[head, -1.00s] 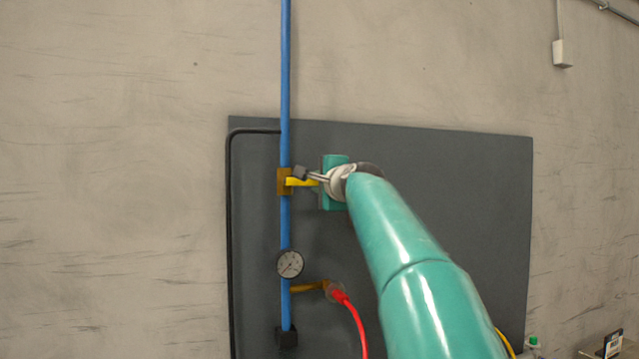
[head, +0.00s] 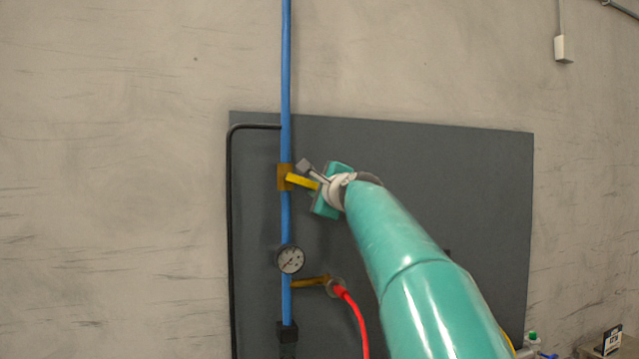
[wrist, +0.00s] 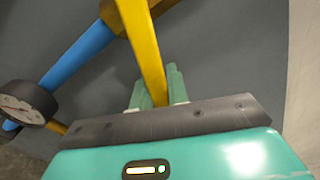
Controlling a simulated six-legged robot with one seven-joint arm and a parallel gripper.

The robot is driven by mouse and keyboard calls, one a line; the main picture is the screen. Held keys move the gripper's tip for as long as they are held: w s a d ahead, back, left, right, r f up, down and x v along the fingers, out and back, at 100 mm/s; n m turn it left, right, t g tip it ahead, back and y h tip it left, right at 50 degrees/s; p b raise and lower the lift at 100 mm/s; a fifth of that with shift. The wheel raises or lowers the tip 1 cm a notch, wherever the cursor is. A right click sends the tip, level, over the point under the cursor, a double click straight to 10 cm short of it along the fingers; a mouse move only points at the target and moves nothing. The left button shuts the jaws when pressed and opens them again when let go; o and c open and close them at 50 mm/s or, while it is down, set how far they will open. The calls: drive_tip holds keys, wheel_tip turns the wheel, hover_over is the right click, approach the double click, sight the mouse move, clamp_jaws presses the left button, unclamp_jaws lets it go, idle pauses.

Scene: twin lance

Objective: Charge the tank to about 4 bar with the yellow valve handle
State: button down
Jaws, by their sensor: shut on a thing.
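The yellow valve handle (head: 301,181) sticks out to the right from a brass valve body (head: 284,177) on the blue pipe and slopes slightly down in the head view. My gripper (head: 316,187) is shut on the handle's outer part. In the wrist view the handle (wrist: 143,45) runs down between my two green fingers (wrist: 157,90). The pressure gauge (head: 290,260) sits on the pipe below the valve. Its dial also shows at the left edge of the wrist view (wrist: 20,108), but the reading is too small to tell. No tank is clearly seen.
A dark grey panel (head: 440,210) stands behind the pipe (head: 285,80). Below the gauge, a brass branch (head: 310,282) leads to a red hose (head: 352,312). A black line (head: 230,220) runs down the panel's left side. Small items (head: 612,340) lie at the lower right.

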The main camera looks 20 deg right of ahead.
drive_tip(key=shift+a+f+m, duration=0.3)
drive_tip(key=shift+f+m, duration=0.15)
drive_tip(key=shift+m, duration=0.35)
drive_tip(key=shift+a+f+m, duration=0.25)
drive_tip(key=shift+f+m, duration=0.2)
drive_tip(key=shift+m, duration=0.35)
drive_tip(key=c, duration=1.4)
unclamp_jaws()
drive_tip(key=shift+o, duration=0.2)
drive_tip(key=s, duration=1.3)
drive_tip(key=shift+s, duration=0.4)
